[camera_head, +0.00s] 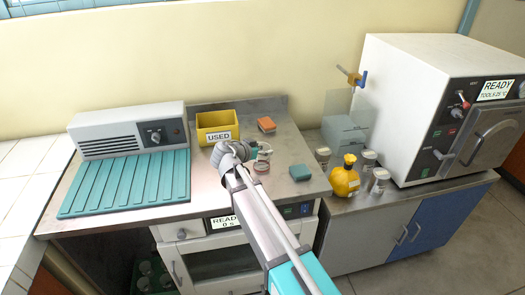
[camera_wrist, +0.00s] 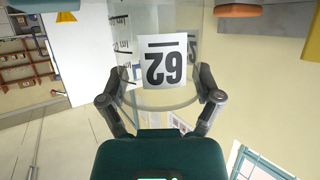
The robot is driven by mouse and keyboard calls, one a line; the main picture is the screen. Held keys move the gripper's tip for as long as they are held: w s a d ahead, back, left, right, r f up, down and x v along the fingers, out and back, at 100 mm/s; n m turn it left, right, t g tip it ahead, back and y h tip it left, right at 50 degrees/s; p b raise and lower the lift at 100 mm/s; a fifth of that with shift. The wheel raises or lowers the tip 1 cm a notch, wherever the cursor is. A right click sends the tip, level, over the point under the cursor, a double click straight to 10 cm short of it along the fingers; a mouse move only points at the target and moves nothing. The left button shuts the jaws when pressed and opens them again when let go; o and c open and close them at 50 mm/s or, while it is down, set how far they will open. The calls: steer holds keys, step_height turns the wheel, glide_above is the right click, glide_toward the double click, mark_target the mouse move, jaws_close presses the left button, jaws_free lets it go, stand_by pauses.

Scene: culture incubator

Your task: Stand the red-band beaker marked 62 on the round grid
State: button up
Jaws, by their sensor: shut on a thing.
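My gripper (camera_wrist: 160,95) is shut around a clear glass beaker (camera_wrist: 185,98), with one finger on each side of it. The white label reading 62 (camera_wrist: 162,62) appears upside down in the wrist view, where the room is also inverted. I cannot make out a red band there. In the head view my gripper (camera_head: 254,156) is over the middle of the metal bench, partly hidden by my wrist. A small round reddish-rimmed thing (camera_head: 262,168) shows beside it. I cannot tell whether this is the held beaker's rim or the round grid.
A yellow USED bin (camera_head: 215,128), an orange block (camera_head: 266,125) and a teal block (camera_head: 300,172) are on the bench (camera_head: 210,190). A ribbed teal mat (camera_head: 125,185) lies left. A yellow bottle (camera_head: 345,180), several small jars and a white incubator (camera_head: 415,95) stand right.

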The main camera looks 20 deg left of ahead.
steer(key=shift+r+p, duration=1.15)
steer(key=shift+r, duration=0.1)
steer(key=s+d+r+p, duration=0.1)
steer(key=r+p, duration=0.1)
steer(key=s+r+p, duration=0.2)
steer(key=s+d+r+p, duration=0.1)
steer(key=r+p, duration=0.1)
steer(key=shift+s+d+r+p, duration=0.15)
steer(key=shift+d+r+p, duration=0.2)
steer(key=s+d+r+p, duration=0.1)
steer(key=s, duration=0.1)
steer(key=s+d+r+p, duration=0.1)
steer(key=s+d, duration=0.1)
steer(key=s, duration=0.1)
steer(key=s+d+r+p, duration=0.1)
steer(key=s, duration=0.1)
steer(key=shift+s+d+r+p, duration=0.3)
steer(key=shift+s, duration=0.05)
steer(key=shift+r, duration=0.15)
steer(key=w+a+f+b, duration=0.2)
steer(key=w+f+b, duration=0.1)
steer(key=w+a+f+b, duration=0.2)
steer(key=w+f+b, duration=0.1)
steer(key=w, duration=0.1)
steer(key=w+a+f+b, duration=0.2)
steer(key=w+a+f, duration=0.1)
steer(key=w, duration=0.1)
steer(key=shift+w+b, duration=0.15)
steer(key=shift+b, duration=0.25)
